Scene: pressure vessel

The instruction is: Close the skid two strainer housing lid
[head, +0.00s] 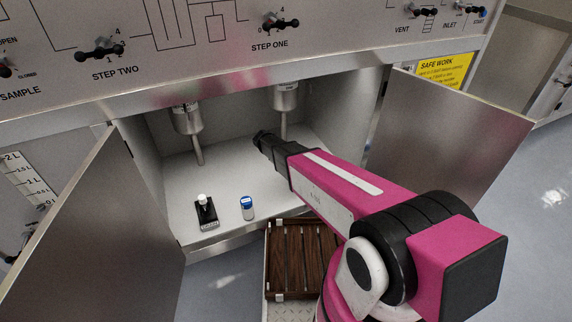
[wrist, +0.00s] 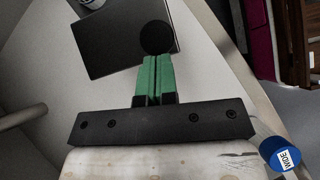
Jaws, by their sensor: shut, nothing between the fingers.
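I cannot pick out a strainer housing lid or a skid two label for certain in either view. My gripper (head: 262,138) is inside the open cabinet, below and left of the right metal cylinder (head: 285,96). Its green fingers (wrist: 155,78) are shut together in the wrist view, with nothing between them. Near the fingertips, the wrist view shows a dark flat rectangular piece (wrist: 110,42) and a round black disc (wrist: 156,37). I cannot tell whether they touch the fingers. A left metal cylinder (head: 187,119) with a pipe below it hangs in the cabinet.
The left door (head: 75,235) and right door (head: 440,135) stand open. On the cabinet floor are a black piece with a white knob (head: 206,213) and a blue-capped bottle (head: 247,208); a blue cap also shows in the wrist view (wrist: 283,158). A slatted wooden piece (head: 300,250) lies in front.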

